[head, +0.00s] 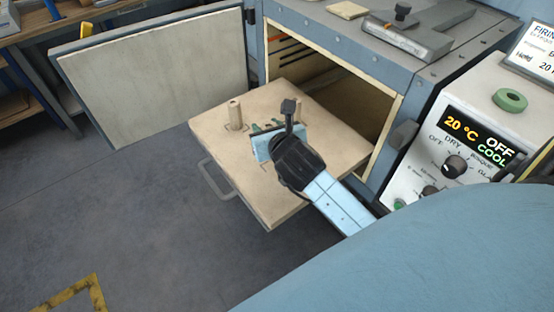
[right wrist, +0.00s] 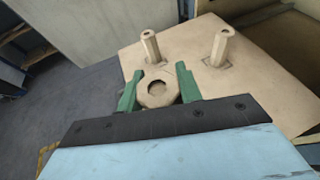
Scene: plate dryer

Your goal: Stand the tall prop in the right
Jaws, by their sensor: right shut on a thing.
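My right gripper (head: 268,128) is over the pulled-out kiln shelf (head: 330,150). In the right wrist view its green fingers (right wrist: 160,72) are shut on a pale prop (right wrist: 157,93), seen end-on with a dark hole in its top. That prop's height and whether its foot touches the shelf are hidden. One tan prop (right wrist: 152,47) stands upright on the shelf beyond the fingers, and another upright prop (right wrist: 219,47) stands to its right. Marked outlines show around their bases. In the head view one standing prop (head: 235,113) shows left of the gripper. My left gripper is not in view.
The kiln's open door (head: 155,85) is at the left. The kiln opening (head: 345,90) is behind the shelf. A control panel (head: 470,150) reading 20 °C stands at the right. A handle (head: 215,182) sticks out at the shelf's front left.

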